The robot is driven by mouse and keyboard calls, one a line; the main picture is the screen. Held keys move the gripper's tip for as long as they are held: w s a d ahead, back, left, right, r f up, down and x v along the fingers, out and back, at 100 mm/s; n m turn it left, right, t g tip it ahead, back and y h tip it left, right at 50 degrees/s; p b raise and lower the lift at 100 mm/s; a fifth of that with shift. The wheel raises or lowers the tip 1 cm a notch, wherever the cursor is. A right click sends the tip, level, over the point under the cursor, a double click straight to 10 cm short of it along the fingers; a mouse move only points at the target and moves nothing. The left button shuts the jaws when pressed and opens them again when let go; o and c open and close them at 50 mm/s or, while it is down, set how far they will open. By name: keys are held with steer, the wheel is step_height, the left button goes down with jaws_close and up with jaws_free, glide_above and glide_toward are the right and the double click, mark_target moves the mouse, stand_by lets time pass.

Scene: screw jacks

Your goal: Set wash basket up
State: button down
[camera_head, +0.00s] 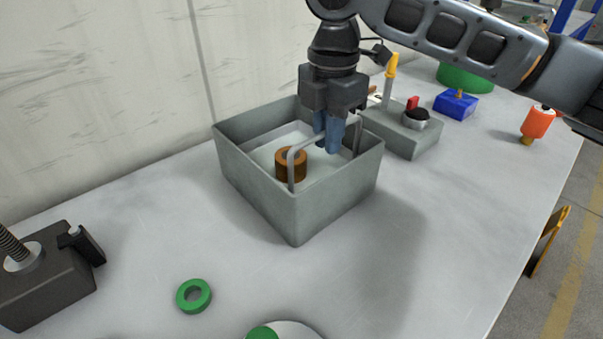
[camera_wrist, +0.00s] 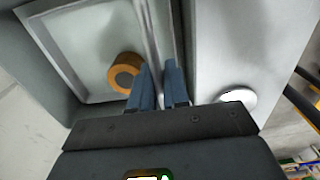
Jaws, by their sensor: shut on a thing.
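The wash basket (camera_head: 262,152) is a pale, shallow tray inside an open grey tank (camera_head: 262,205). Its grey bar handle (camera_head: 291,172) stands upright across the basket. My gripper (camera_head: 328,138) points down over the tank with its blue fingers shut on the handle's top bar. In the wrist view, the handle (camera_wrist: 150,32) runs between my fingertips (camera_wrist: 159,72), and the basket (camera_wrist: 85,50) lies to its left. A brown-orange ring (camera_head: 291,166) sits in the basket, left of my fingers. The basket's far right part is hidden behind my gripper.
A grey box (camera_head: 405,138) with a red switch, black knob and yellow-tipped post stands close behind the tank. A blue block (camera_head: 456,106) and an orange-handled tool (camera_head: 538,122) are farther right. A green ring (camera_head: 194,296) and a dark screw jack (camera_head: 48,275) are in front. The right-hand tabletop is clear.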

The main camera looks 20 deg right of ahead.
steer(key=shift+w+r+p, duration=0.1)
steer(key=shift+r+p, duration=0.8)
steer(key=shift+r, duration=0.45)
steer(key=c, duration=1)
jaws_free()
steer(key=shift+f, duration=0.25)
step_height(320, 180, up, 10)
steer(key=p, duration=0.8)
steer(key=shift+p, duration=0.3)
